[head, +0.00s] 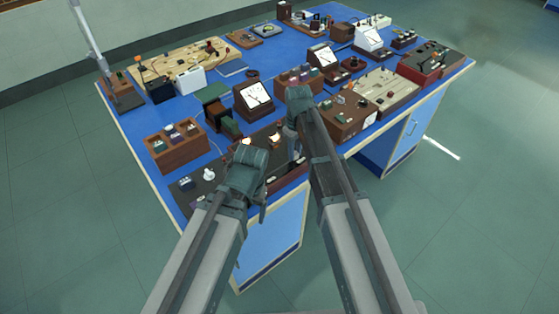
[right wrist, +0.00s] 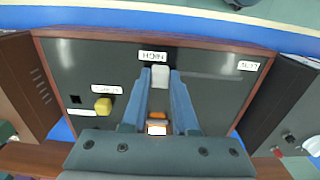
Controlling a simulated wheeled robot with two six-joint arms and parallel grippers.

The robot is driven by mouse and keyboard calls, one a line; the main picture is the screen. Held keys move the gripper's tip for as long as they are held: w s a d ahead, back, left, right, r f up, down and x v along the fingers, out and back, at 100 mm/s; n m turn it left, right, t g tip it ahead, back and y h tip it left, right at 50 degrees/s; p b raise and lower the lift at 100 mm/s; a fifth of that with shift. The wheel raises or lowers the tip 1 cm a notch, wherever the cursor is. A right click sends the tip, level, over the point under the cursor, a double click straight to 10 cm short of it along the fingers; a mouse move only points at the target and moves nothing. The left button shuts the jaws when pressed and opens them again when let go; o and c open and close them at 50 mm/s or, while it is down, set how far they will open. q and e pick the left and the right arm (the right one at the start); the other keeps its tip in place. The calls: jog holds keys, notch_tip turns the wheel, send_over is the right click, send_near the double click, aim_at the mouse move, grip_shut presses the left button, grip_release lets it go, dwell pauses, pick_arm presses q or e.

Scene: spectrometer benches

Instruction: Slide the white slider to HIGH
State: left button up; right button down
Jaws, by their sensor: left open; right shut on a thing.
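The white slider (right wrist: 160,76) stands on a dark, wood-framed panel (right wrist: 210,92) in the right wrist view. My right gripper (right wrist: 161,74) is shut on it, with one blue finger on each side. A small white label (right wrist: 153,55), which seems to read HIGH, lies just beyond the slider. Another label (right wrist: 248,65) sits at the panel's far right, too small to read surely. In the head view my right gripper (head: 294,150) points down at the panel (head: 208,174) on the front edge of the blue table; the slider is hard to make out there. My left gripper (head: 258,196) is open at the front edge, its fingers mostly hidden.
A yellow knob (right wrist: 103,105) and an orange-white lit part (right wrist: 156,127) are on the same panel. A wooden box with switches (head: 178,150) and a white-faced meter (head: 256,95) stand behind it. A brown box (head: 345,115) is close on the right.

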jog(key=shift+w+d, duration=0.5)
jog(key=shift+d, duration=0.1)
jog(key=c, duration=0.7)
grip_release()
jog(key=shift+d, duration=0.1)
jog(key=shift+r+p, duration=0.45)
jog(key=shift+p, duration=0.05)
notch_tip(320, 180, up, 13)
jog(key=p, duration=1.2)
jog(key=shift+p, duration=0.4)
jog(key=shift+f, duration=0.1)
